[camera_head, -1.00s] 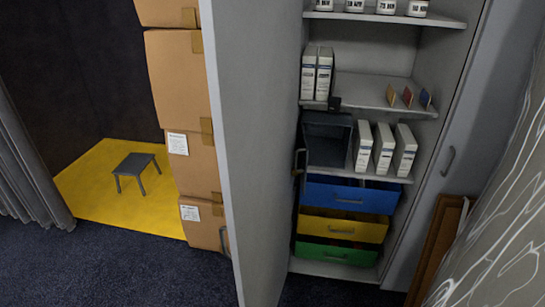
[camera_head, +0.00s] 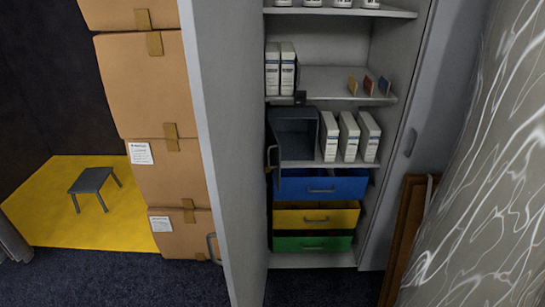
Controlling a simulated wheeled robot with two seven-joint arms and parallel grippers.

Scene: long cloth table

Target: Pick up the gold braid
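No gold braid can be made out in this view. Neither of my grippers shows in the head view. I face an open grey cabinet (camera_head: 385,190) with shelves, white boxes and coloured drawers. The blue drawer (camera_head: 300,185), the yellow drawer (camera_head: 290,218) and the green drawer (camera_head: 290,244) are stacked in its lower part. What lies inside the drawers is hidden or too small to tell.
The cabinet door (camera_head: 225,150) stands open on the left. Stacked cardboard boxes (camera_head: 150,90) are beyond it. A small grey stool (camera_head: 92,181) stands on a yellow floor patch (camera_head: 50,225). A marbled grey surface (camera_head: 480,180) fills the right side. Dark carpet (camera_head: 120,280) lies in front.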

